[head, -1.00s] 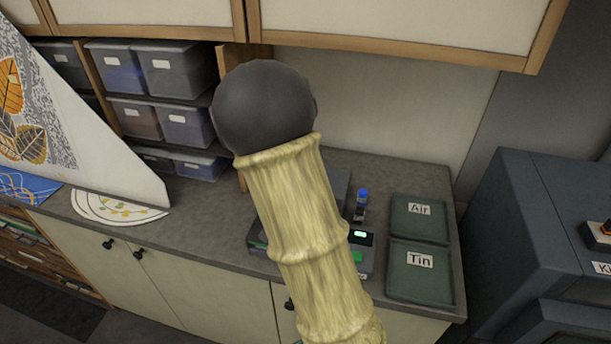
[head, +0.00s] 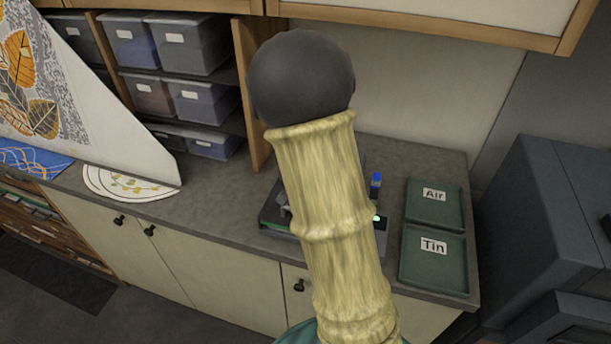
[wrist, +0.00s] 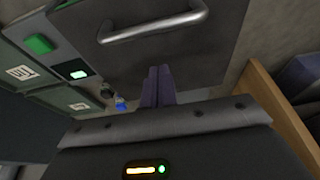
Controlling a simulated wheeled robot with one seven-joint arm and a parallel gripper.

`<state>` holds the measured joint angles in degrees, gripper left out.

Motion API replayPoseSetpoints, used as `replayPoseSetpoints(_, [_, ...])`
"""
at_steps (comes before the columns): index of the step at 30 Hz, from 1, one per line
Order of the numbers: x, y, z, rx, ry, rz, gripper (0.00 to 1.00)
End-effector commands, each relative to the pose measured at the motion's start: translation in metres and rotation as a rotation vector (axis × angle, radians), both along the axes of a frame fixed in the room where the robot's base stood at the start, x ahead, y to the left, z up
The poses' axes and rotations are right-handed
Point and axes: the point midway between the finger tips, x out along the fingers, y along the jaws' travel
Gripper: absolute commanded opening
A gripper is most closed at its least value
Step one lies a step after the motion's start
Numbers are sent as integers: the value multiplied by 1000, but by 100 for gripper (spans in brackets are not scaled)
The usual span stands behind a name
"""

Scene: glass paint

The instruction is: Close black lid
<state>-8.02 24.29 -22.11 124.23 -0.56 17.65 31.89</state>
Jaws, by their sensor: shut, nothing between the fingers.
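The black lid (wrist: 205,62) is a dark flat panel with a silver bar handle (wrist: 155,27), close in front of my gripper in the wrist view. I cannot tell whether the fingertips touch the lid. The machine's green button (wrist: 40,44) and lit display (wrist: 78,73) are beside it. In the head view the machine's base (head: 278,232) shows on the counter, but my arm hides most of it, the lid and my gripper.
Green trays labelled Air (head: 437,212) and Tin (head: 418,270) lie right of the machine. A small blue-capped bottle (head: 376,180) stands behind it. A wooden shelf panel (head: 250,90) and storage boxes (head: 190,45) stand at the back left.

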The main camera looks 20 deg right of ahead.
Motion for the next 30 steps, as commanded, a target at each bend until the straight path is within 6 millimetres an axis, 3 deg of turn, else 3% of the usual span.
replayPoseSetpoints(15, [-16, 16, 71, 0, -4, 1, 0])
replayPoseSetpoints(30, [-18, 15, 75, -1, -2, -2, 0])
